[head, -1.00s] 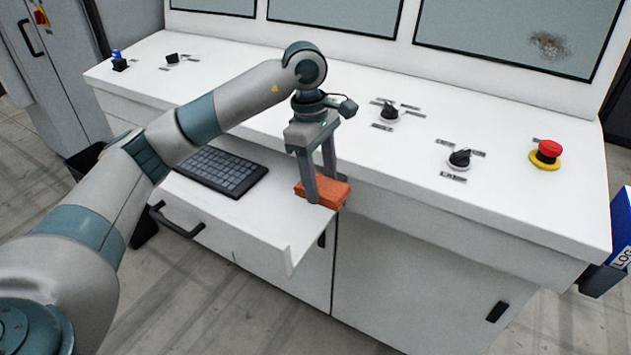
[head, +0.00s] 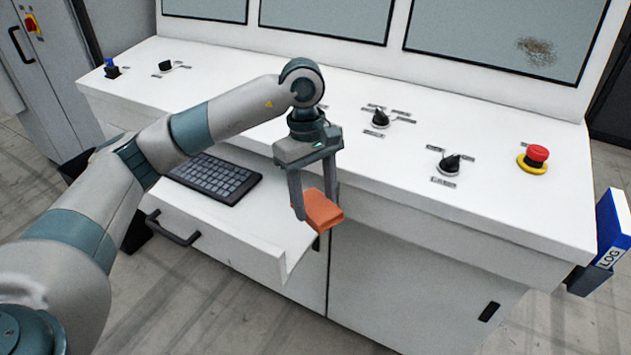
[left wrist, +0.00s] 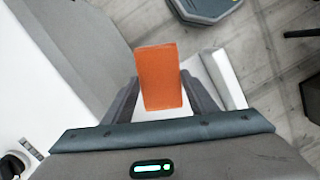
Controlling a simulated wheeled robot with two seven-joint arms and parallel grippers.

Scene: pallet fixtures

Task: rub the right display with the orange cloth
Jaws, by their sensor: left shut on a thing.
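The orange cloth (head: 324,211) is a folded block held between the fingers of my left gripper (head: 314,208), above the right end of the pulled-out keyboard drawer. It also shows between the fingers in the left wrist view (left wrist: 159,78). The cloth is well apart from the display. My right gripper is not in view.
The drawer (head: 270,235) holds a black keyboard (head: 215,178). The sloped white console has black knobs (head: 449,164), (head: 380,118) and a red emergency button (head: 535,157) standing up from it. A blue log binder (head: 610,230) hangs at its right end.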

